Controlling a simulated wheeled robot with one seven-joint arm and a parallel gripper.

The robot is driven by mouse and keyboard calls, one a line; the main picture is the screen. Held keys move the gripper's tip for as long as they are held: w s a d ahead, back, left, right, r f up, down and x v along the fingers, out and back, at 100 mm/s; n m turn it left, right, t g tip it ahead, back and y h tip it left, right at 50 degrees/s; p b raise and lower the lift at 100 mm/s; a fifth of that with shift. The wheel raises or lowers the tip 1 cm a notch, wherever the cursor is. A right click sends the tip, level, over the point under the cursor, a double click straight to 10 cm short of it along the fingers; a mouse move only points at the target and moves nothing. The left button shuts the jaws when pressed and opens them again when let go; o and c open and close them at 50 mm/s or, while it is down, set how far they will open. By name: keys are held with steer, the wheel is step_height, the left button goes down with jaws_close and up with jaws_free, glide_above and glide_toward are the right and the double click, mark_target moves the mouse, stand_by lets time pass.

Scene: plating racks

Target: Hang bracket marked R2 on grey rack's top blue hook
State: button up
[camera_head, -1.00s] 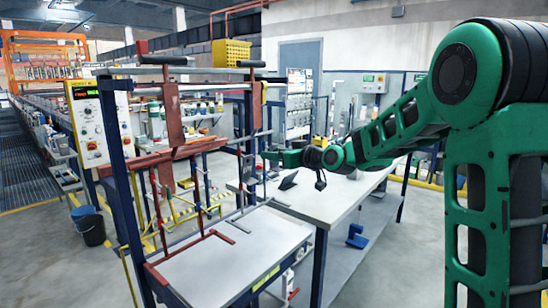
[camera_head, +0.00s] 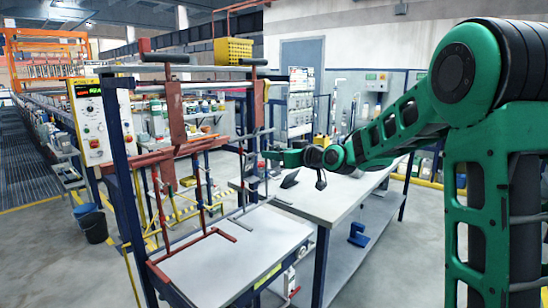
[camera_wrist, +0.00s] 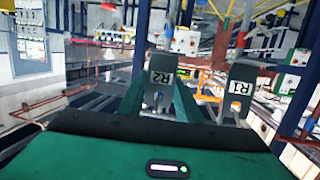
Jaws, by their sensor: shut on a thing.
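My gripper (camera_head: 268,156) is shut on a grey bracket marked R2 (camera_wrist: 160,80), which shows between the two green fingers in the wrist view, its label upside down. In the head view the held bracket is small and hard to separate from the grey rack (camera_head: 241,170), a thin upright frame just left of my fingertips. I cannot tell whether bracket and rack touch. The rack's blue hooks are too small to make out. A second grey bracket marked R1 (camera_wrist: 240,88) is to the right of R2 in the wrist view; I cannot tell what holds it.
A red rack (camera_head: 204,190) hangs left of the grey one, over a white-topped table (camera_head: 240,265). A long bench (camera_head: 335,195) lies under my arm, with a dark object (camera_head: 289,181) on top and a blue piece (camera_head: 358,235) on its lower shelf.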

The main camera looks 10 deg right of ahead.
steer(key=o, duration=1.3)
steer(key=shift+c, duration=0.2)
steer(key=v, duration=1)
steer(key=s+d+f+m+g+h, duration=0.25)
steer(key=s+d+f+g, duration=0.2)
steer(key=s+f, duration=0.35)
steer(key=s+d+f+m+g+h, duration=0.25)
steer(key=s+d+f, duration=0.35)
steer(key=s, duration=0.5)
steer(key=s+d+f+m+g, duration=0.1)
steer(key=s+f+m+g, duration=0.1)
steer(key=s, duration=0.6)
steer(key=s+d+f+m+g+h, duration=0.1)
steer(key=s+d+f+m+g, duration=0.1)
steer(key=s, duration=0.6)
steer(key=s+d+f+m+g, duration=0.1)
steer(key=s+f+m+g, duration=0.1)
steer(key=s, duration=0.7)
steer(key=shift+d+m+g+h, duration=0.3)
steer(key=shift+g+h, duration=0.1)
steer(key=shift+g, duration=0.4)
